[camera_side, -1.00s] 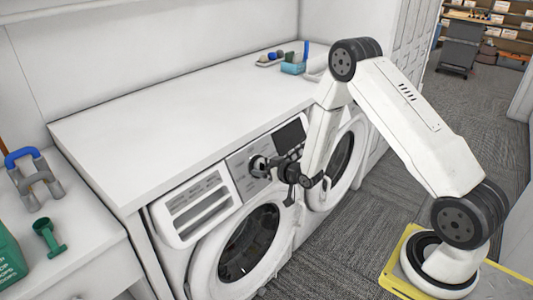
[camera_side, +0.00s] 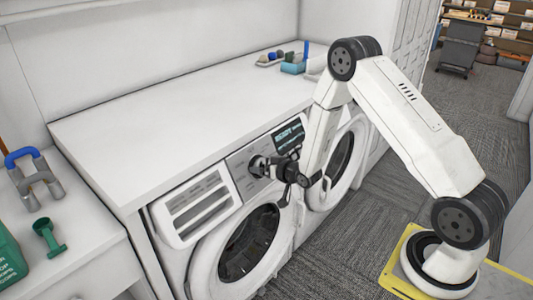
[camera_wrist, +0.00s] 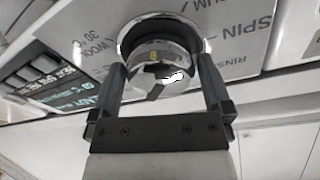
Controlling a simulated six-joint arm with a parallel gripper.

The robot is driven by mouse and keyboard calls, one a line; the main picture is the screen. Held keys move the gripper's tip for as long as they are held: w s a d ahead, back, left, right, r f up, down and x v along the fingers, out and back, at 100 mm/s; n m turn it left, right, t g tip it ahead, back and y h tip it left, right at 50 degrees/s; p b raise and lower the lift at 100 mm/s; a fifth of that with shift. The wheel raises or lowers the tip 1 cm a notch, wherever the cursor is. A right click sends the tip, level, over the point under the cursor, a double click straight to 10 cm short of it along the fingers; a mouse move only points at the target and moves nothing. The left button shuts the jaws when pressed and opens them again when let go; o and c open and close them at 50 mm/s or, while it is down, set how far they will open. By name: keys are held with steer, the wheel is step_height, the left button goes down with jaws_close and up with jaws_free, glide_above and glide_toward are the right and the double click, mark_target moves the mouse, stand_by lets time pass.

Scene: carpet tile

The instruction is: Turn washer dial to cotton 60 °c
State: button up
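The washer dial (camera_side: 256,164) is a round silver knob on the grey control panel (camera_side: 240,163) of the left front-loading washer (camera_side: 214,255). In the wrist view the dial (camera_wrist: 160,52) sits between the two dark fingers of my gripper (camera_wrist: 162,78), which press against its sides. In the side view my gripper (camera_side: 272,168) reaches the dial from the front right. Printed labels around the dial include SPIN, RINSE and WOOL 30 °C. The dial's pointed setting and the Cotton 60 °C label cannot be made out. The display (camera_side: 288,136) right of the dial is lit.
A second machine (camera_side: 340,160) stands to the right. The white worktop (camera_side: 180,120) above is mostly clear, with a blue container (camera_side: 292,68) at its far end.

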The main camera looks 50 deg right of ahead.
steer(key=shift+s, duration=0.2)
steer(key=v, duration=0.7)
steer(key=shift+s+r, duration=0.15)
stand_by(0.4)
steer(key=shift+a+r, duration=0.1)
steer(key=s+a+r+n+g, duration=0.2)
steer(key=s+a+r+g, duration=0.2)
steer(key=s, duration=0.4)
steer(key=s+a+r+n+g+y, duration=0.1)
steer(key=s+a+r+n+g, duration=0.1)
steer(key=s+a+r+g, duration=0.2)
steer(key=s+a+g, duration=0.3)
steer(key=shift+s, duration=0.4)
